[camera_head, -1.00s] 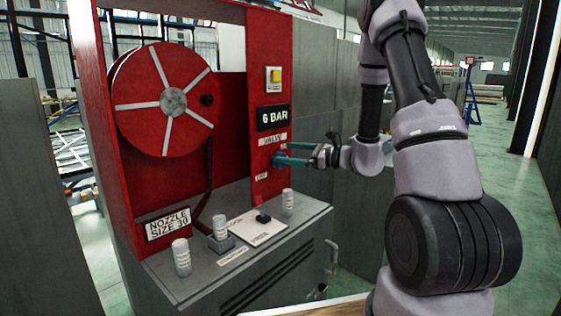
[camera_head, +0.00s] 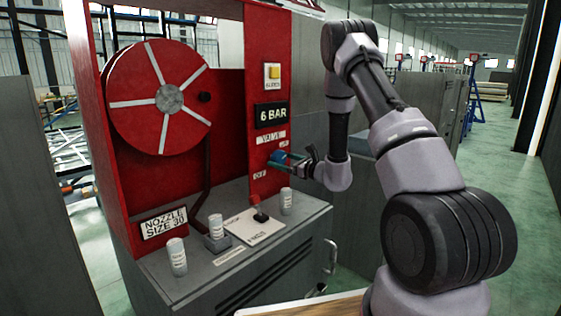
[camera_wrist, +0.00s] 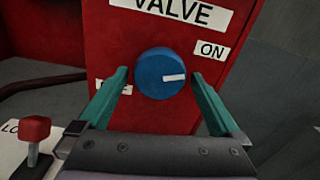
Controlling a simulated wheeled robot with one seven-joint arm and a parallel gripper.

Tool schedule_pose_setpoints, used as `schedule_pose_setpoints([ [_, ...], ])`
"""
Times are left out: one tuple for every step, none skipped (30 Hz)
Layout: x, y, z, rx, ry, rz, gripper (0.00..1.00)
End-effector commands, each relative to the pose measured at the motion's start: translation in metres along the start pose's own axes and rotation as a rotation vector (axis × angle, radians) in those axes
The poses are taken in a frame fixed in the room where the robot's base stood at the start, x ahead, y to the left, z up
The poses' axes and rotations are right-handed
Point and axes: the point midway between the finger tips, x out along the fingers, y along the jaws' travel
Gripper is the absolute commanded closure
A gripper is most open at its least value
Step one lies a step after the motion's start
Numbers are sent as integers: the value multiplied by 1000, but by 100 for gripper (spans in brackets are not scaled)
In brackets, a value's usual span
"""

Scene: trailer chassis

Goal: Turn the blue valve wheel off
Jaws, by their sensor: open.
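The blue valve wheel (camera_wrist: 152,82) is a round knob on the red panel, with a white mark pointing right. In the wrist view the ON label (camera_wrist: 211,50) is at its upper right. The OFF label (camera_wrist: 104,86) at its left is partly hidden by a finger. My gripper (camera_wrist: 160,76) is open, with one teal finger on each side of the wheel; I cannot tell whether they touch it. In the head view my gripper (camera_head: 284,160) is at the panel below the VALVE label (camera_head: 271,138), and the wheel (camera_head: 277,156) is partly hidden.
A red-knobbed lever (camera_head: 257,207) stands on a white plate below the wheel. Several white cylinders (camera_head: 286,201) stand on the grey cabinet top (camera_head: 300,221). A 6 BAR display (camera_head: 272,115) and a yellow button (camera_head: 273,73) are above. A red reel (camera_head: 135,100) is at left.

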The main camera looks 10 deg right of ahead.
Motion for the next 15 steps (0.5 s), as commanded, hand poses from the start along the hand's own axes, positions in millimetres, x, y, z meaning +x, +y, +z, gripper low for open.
schedule_pose_setpoints([
  [5, 1, 0, -1, 0, 2, 0],
  [7, 1, 0, -1, 0, 2, 0],
  [9, 0, 0, -1, 0, 1, 0],
  [10, 0, 0, 0, 0, 0, 0],
  [11, 0, 0, 0, 0, 0, 0],
  [12, 0, 0, 0, 0, 0, 0],
  [12, 0, 0, 0, 0, 0, 0],
  [13, 0, 0, 0, 0, 0, 0],
  [12, 0, 0, 1, 0, 0, 0],
  [12, 0, 0, 1, 1, 0, 0],
  [12, 0, 0, 1, 1, 0, 0],
  [12, 0, 0, 0, 1, 0, 0],
  [12, 0, 0, 0, 1, 0, 0],
  [12, 0, 0, 0, 1, 0, 12],
  [12, 0, 0, 0, 1, 0, 27],
])
